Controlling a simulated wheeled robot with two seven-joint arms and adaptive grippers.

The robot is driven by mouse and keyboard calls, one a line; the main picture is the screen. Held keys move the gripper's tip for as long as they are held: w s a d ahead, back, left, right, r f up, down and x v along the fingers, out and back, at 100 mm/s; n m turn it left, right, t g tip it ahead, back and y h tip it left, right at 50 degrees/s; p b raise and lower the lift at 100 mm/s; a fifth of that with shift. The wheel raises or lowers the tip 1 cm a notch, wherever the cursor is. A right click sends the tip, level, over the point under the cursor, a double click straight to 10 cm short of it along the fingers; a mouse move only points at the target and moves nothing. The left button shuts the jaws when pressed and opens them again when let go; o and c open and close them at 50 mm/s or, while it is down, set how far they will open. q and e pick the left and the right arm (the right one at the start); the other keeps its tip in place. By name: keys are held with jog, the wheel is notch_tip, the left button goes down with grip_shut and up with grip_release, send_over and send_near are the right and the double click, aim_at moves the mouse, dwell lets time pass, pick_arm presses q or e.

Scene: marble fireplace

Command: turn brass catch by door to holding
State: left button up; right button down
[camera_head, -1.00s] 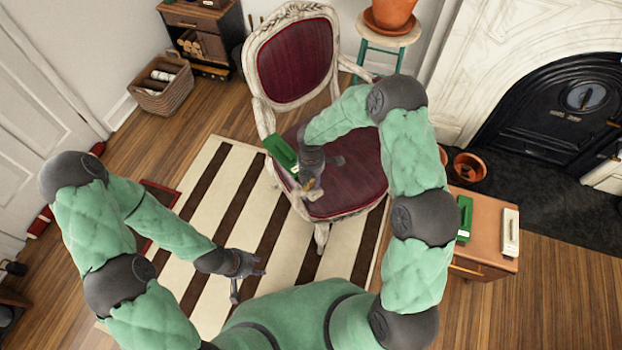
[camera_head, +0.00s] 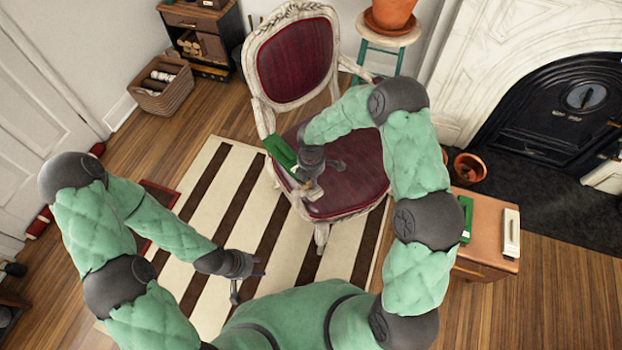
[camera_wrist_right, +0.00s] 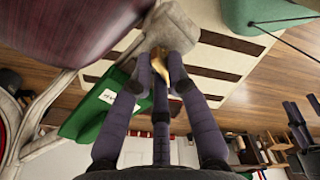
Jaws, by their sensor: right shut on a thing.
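My right gripper (camera_head: 310,185) is low over the front left edge of the red chair seat. In the right wrist view its fingers (camera_wrist_right: 161,72) are shut on a small brass piece (camera_wrist_right: 160,54), which looks like the brass catch. What the catch is fixed to is hidden, and I cannot read which way it is turned. A green box-like thing (camera_head: 280,152) with a white label lies beside this gripper; it also shows in the wrist view (camera_wrist_right: 85,122). My left gripper (camera_head: 250,280) is open and empty above the striped rug.
The carved chair (camera_head: 297,58) stands on the striped rug (camera_head: 215,180). A small cabinet (camera_head: 485,255) at right bears another green thing (camera_head: 466,217) and a cream one (camera_head: 511,232). A black fireplace door (camera_head: 560,115) is at far right, a white room door (camera_head: 45,85) at left.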

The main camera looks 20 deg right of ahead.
jog(key=m+b, duration=0.1)
jog(key=m, duration=0.3)
jog(key=shift+m, duration=0.3)
jog(key=m+b, duration=0.1)
jog(key=m, duration=0.2)
jog(key=shift+d+f+m, duration=0.1)
jog(key=shift+d+m, duration=0.05)
jog(key=shift+m, duration=0.25)
jog(key=m+b, duration=0.1)
jog(key=m, duration=0.3)
jog(key=shift+s+b, duration=0.1)
jog(key=shift+b, duration=0.25)
jog(key=shift+m+b, duration=0.4)
jog(key=shift+m, duration=1.1)
jog(key=c, duration=1.2)
grip_release()
notch_tip(320, 180, up, 12)
